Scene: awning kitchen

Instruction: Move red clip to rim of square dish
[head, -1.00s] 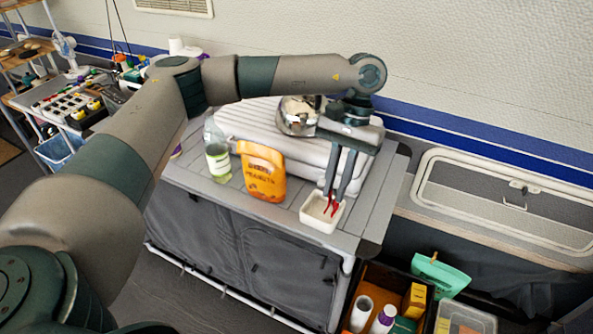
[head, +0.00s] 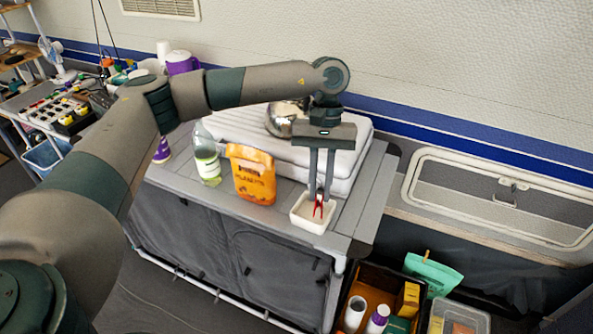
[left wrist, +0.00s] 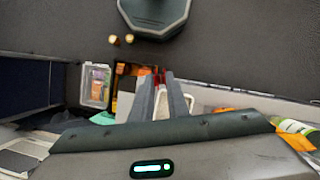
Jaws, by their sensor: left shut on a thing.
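My left gripper (head: 320,198) points down over the square dish, its two fingers shut on the red clip (head: 318,209). The clip hangs from the fingertips with its prongs downward. The white square dish (head: 308,225) stands at the front right corner of the grey table. In the head view the clip overlaps the dish's inside and far right side; whether it touches the rim I cannot tell. In the left wrist view the clip (left wrist: 160,74) shows as a small red bit at the fingertips, and the dish (left wrist: 188,103) is partly hidden behind a finger. My right gripper is out of view.
An orange pouch (head: 251,176) and a clear bottle (head: 207,158) stand left of the dish. A pale ribbed pad (head: 235,122) with a shiny metal pot (head: 281,118) lies behind. Below the table's right edge is a box (head: 370,280) with bottles and cartons.

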